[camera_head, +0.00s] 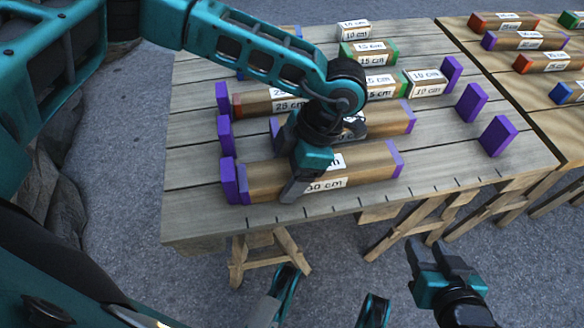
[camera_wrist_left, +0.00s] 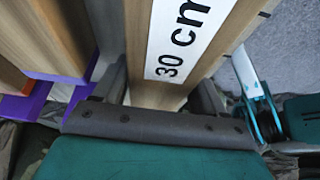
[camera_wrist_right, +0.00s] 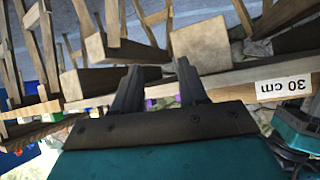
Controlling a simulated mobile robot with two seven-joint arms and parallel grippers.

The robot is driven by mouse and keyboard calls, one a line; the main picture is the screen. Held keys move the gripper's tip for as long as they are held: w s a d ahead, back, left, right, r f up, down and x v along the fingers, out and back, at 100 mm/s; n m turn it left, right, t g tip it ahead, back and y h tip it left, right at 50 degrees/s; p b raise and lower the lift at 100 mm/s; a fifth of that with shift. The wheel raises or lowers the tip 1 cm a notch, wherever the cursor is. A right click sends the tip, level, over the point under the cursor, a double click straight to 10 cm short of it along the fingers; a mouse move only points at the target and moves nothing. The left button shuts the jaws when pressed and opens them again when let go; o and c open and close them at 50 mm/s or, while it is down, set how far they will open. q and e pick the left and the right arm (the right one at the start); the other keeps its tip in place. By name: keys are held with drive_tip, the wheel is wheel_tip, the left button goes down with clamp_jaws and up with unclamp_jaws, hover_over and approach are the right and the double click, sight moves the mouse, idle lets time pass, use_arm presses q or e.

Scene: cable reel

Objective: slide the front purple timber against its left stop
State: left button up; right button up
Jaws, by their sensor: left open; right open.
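The front purple timber (camera_head: 365,168), a wooden beam with purple ends and a "30 cm" label, lies along the table's front edge. Its left end is close beside the purple left stop (camera_head: 229,182); I cannot tell whether they touch. My left gripper (camera_head: 305,183) is open and straddles the timber left of its middle, hiding part of it. In the left wrist view the timber (camera_wrist_left: 155,95) lies between the two fingers (camera_wrist_left: 160,88). My right gripper (camera_head: 440,258) is open and empty, out in front of the table edge; its fingers (camera_wrist_right: 158,88) show apart in the right wrist view.
Behind lies another purple-ended timber (camera_head: 392,122), partly hidden by my left arm. Purple stops (camera_head: 498,136) stand at the right ends of the rows, with bare tabletop before the front one. More labelled timbers lie further back and on a second table (camera_head: 545,90).

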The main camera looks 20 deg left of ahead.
use_arm(q)
drive_tip(key=shift+o, duration=0.7)
drive_tip(key=shift+s+a, duration=0.1)
drive_tip(key=o, duration=0.3)
drive_tip(key=p+v, duration=0.3)
drive_tip(key=v, duration=1)
use_arm(e)
drive_tip(key=shift+s+d+r+h, duration=0.3)
drive_tip(key=shift+d+r, duration=0.15)
drive_tip(key=shift+r, duration=0.1)
drive_tip(key=shift+r, duration=0.15)
